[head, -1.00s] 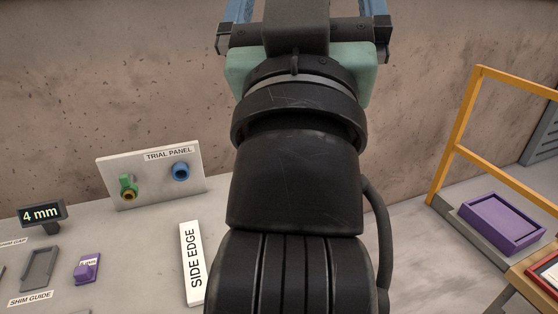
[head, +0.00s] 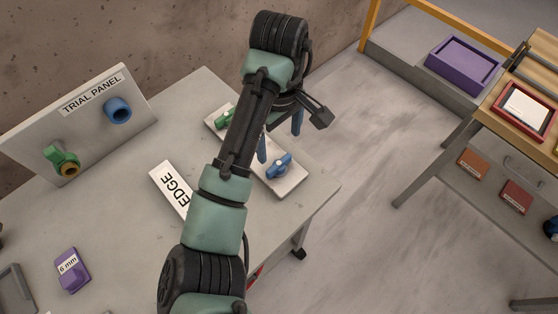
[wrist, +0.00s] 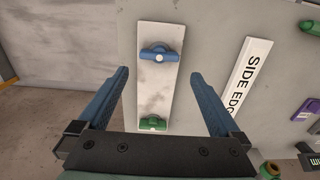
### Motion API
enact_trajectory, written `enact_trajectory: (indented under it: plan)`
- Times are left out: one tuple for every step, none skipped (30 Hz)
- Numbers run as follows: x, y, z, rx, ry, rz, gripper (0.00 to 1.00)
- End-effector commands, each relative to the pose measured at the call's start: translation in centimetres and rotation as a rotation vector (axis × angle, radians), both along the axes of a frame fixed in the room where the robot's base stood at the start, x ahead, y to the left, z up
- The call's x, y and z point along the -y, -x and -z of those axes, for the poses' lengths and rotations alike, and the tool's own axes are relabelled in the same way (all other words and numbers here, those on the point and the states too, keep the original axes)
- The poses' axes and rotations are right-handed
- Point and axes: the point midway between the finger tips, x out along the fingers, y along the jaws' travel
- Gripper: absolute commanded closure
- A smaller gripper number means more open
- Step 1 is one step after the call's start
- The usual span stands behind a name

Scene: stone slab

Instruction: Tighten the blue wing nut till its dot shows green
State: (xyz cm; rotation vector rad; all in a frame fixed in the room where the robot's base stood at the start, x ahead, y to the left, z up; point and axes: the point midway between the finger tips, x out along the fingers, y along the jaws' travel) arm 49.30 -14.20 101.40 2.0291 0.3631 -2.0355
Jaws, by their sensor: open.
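The blue wing nut (head: 279,166) sits on a pale plate (head: 290,184) near the right end of the stone slab. In the wrist view the blue wing nut (wrist: 173,56) lies crosswise toward the plate's far end, with a whitish dot at its middle. A green wing nut (wrist: 153,124) is at the near end of the same plate; it also shows in the head view (head: 224,117). My gripper (wrist: 160,75) is open and empty above the plate, its blue fingers apart on either side. It is not touching the blue wing nut.
A trial panel (head: 92,122) with a green wing nut and a blue knob stands at the left. A side edge label (head: 170,185) and a purple 6 mm block (head: 72,270) lie on the slab. A table with trays stands right, across open floor.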

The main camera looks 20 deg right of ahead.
Motion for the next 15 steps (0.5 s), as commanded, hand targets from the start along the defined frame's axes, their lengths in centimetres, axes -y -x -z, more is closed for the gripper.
enact_trajectory:
  plan:
    - [0.1, 0.1, 1.9, -0.002, 0.003, 0.000, 0.00]
    - [0.1, 0.1, 2.5, -0.002, 0.003, 0.000, 0.00]
    - [0.0, 0.0, 3.0, -0.001, 0.000, -0.001, 0.00]
    - [-0.1, 0.0, 3.4, -0.001, 0.000, -0.002, 0.00]
    - [-0.1, 0.0, 4.1, -0.002, 0.001, -0.002, 0.00]
    - [-0.1, 0.0, 4.9, -0.001, 0.000, 0.000, 0.00]
    - [-0.1, 0.0, 5.3, 0.000, 0.000, -0.001, 0.00]
    - [-0.1, 0.0, 5.8, 0.001, 0.000, 0.000, 0.00]
    - [-0.1, 0.0, 6.5, 0.001, 0.000, -0.001, 0.00]
    - [-0.1, 0.0, 7.0, 0.001, 0.000, -0.001, 0.00]
    - [-0.1, 0.0, 7.4, 0.002, 0.000, 0.000, 0.00]
    - [-0.1, 0.0, 7.9, 0.002, 0.000, 0.000, 0.00]
    - [-0.1, 0.0, 8.3, 0.002, 0.000, 0.000, 0.00]
    - [0.0, -0.1, 8.6, 0.003, 0.001, 0.000, 0.00]
    - [0.0, 0.0, 8.9, 0.003, 0.000, 0.001, 0.00]
